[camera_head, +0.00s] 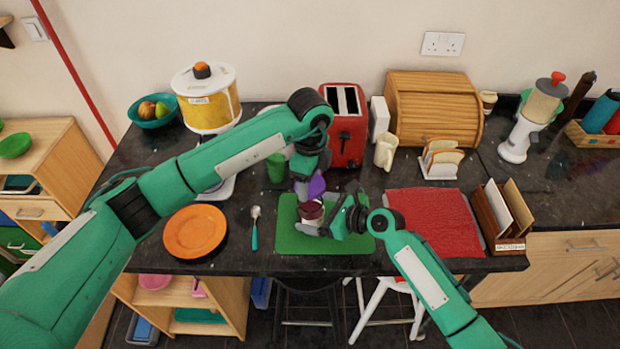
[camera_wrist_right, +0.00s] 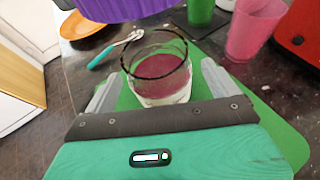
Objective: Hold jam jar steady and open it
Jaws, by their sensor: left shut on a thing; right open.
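The jam jar (camera_head: 310,211) stands upright on the green board (camera_head: 290,244). In the right wrist view the jar (camera_wrist_right: 162,90) is glass, its top is uncovered, and dark red jam shows inside. The purple lid (camera_head: 316,187) is off the jar, above it and a little to the side; it also shows at the top of the right wrist view (camera_wrist_right: 110,8). My left gripper (camera_head: 303,187) comes from above and is shut on the lid. My right gripper (camera_head: 322,222) is open, with one finger on each side of the jar; contact is unclear.
An orange plate (camera_head: 195,232) and a spoon (camera_head: 255,228) lie left of the board. A green cup (camera_head: 276,168) and a pink cup (camera_wrist_right: 256,28) stand behind. A red mat (camera_head: 433,222) lies to the right. The red toaster (camera_head: 343,125) is at the back.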

